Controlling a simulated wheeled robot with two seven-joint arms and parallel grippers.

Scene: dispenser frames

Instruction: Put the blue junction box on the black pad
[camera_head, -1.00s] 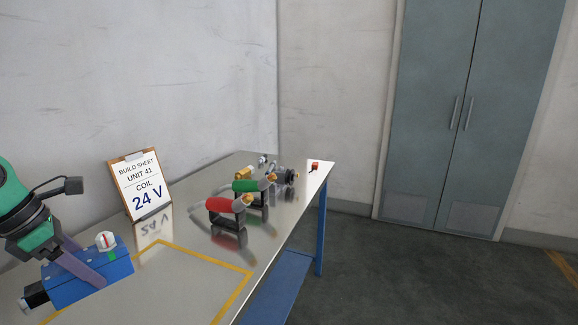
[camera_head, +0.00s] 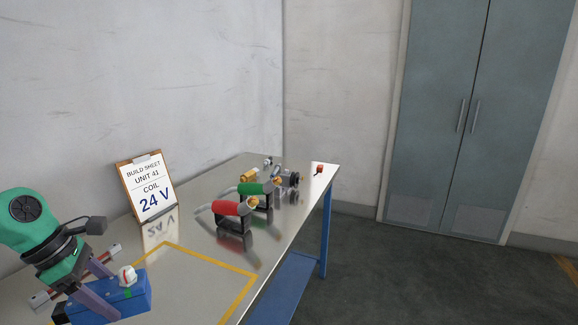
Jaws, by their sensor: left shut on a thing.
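The blue junction box (camera_head: 128,301) is at the lower left in the head view, with a small white and red knob and a green mark on its top. My left gripper (camera_head: 97,290) comes in from the left and is shut on the box, one finger in front of its near face. Whether the box touches the table cannot be told. No black pad shows for certain. My right gripper is not in view.
The shiny table (camera_head: 205,257) has a yellow taped outline (camera_head: 235,290). A build sheet (camera_head: 147,187) stands behind. A grey strip (camera_head: 50,297) lies behind the box. Grey cabinet doors (camera_head: 455,120) stand beyond.

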